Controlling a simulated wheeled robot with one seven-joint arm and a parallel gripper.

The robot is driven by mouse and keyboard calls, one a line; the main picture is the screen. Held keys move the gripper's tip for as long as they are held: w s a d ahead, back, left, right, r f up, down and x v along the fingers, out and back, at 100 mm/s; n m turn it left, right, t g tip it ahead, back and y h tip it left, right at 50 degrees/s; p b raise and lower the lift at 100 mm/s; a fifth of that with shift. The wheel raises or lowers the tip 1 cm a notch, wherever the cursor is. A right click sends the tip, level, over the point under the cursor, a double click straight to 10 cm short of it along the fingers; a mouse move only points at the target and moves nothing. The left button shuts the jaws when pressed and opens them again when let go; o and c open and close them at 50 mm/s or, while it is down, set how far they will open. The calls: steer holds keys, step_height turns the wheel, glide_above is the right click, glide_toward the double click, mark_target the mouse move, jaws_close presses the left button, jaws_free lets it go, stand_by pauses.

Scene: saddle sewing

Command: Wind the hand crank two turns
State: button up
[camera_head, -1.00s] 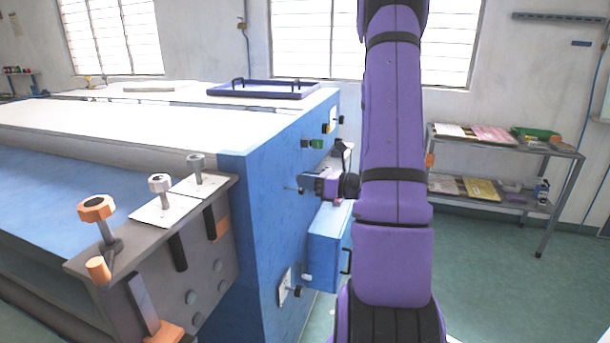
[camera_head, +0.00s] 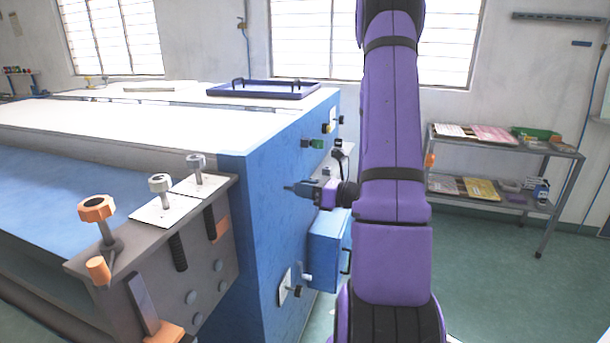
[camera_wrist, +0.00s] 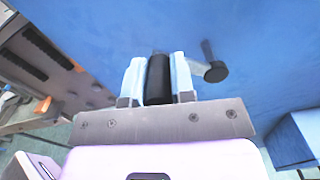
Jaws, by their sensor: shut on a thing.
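The hand crank shows in the wrist view, with its black cylindrical handle (camera_wrist: 158,80) between the two pale fingers of my gripper (camera_wrist: 158,78). My gripper is shut on this handle. A short light crank arm (camera_wrist: 196,66) runs right from beside the fingers to a dark round end (camera_wrist: 215,71) close to the blue panel (camera_wrist: 270,50). In the head view, my gripper (camera_head: 297,188) points left at the blue end panel (camera_head: 262,200) of the machine. The crank is small there and mostly hidden by the gripper.
A blue box (camera_head: 326,250) with a black handle sticks out below my gripper. Several small knobs (camera_head: 313,143) sit on the panel above.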

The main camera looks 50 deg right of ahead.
steer(key=shift+s+a+f, duration=0.1)
steer(key=shift+a+f, duration=0.2)
steer(key=shift+f, duration=0.05)
steer(key=shift+f, duration=0.1)
steer(key=shift+s+a+f, duration=0.15)
steer(key=shift+a+f, duration=0.2)
steer(key=shift+f, duration=0.35)
steer(key=shift+f, duration=0.2)
steer(key=shift+a+f, duration=0.15)
steer(key=shift+f, duration=0.5)
steer(key=shift+f, duration=0.85)
steer(key=shift+f, duration=0.1)
